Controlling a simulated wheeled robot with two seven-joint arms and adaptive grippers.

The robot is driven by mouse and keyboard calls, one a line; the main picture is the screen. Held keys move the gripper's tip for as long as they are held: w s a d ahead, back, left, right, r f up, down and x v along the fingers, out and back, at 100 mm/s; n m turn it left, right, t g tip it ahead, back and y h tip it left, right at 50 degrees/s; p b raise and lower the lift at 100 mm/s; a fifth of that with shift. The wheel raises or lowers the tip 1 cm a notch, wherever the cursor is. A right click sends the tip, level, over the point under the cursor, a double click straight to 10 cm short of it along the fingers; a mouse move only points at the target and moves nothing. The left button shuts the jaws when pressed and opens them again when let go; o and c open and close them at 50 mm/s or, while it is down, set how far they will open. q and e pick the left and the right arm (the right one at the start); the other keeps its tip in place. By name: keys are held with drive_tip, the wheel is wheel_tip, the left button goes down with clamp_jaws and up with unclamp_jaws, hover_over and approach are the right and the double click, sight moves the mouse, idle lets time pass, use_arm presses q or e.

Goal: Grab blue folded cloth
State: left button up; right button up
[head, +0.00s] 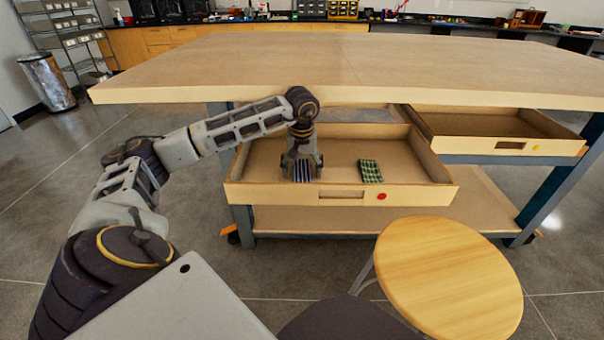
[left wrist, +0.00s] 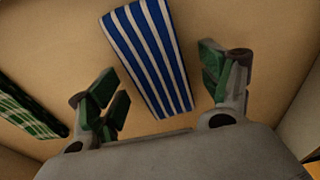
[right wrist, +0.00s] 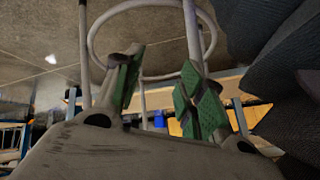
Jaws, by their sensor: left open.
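The blue folded cloth (head: 303,172), blue with white stripes, lies in the left open drawer (head: 283,192). In the left wrist view the blue cloth (left wrist: 150,52) lies flat on the drawer floor. My left gripper (head: 302,163) points down into the drawer above the cloth and partly hides it in the head view. The left gripper (left wrist: 160,82) is open, with fingers apart on either side of the cloth's near part and nothing held. My right gripper (right wrist: 163,85) is open and empty, and shows only in the right wrist view.
A green checked cloth (head: 370,172) lies to the right in the same drawer. The tabletop (head: 350,62) overhangs the drawers. A second open drawer (head: 485,125) is at the right. A round wooden stool (head: 450,275) stands in front of the table.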

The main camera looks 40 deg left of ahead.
use_arm(q)
drive_tip(key=shift+c, duration=0.3)
use_arm(e)
drive_tip(key=shift+w+r, duration=0.1)
drive_tip(key=shift+w, duration=0.15)
use_arm(q)
drive_tip(key=c, duration=0.9)
drive_tip(key=shift+r, duration=0.15)
use_arm(e)
drive_tip(key=shift+s, duration=0.25)
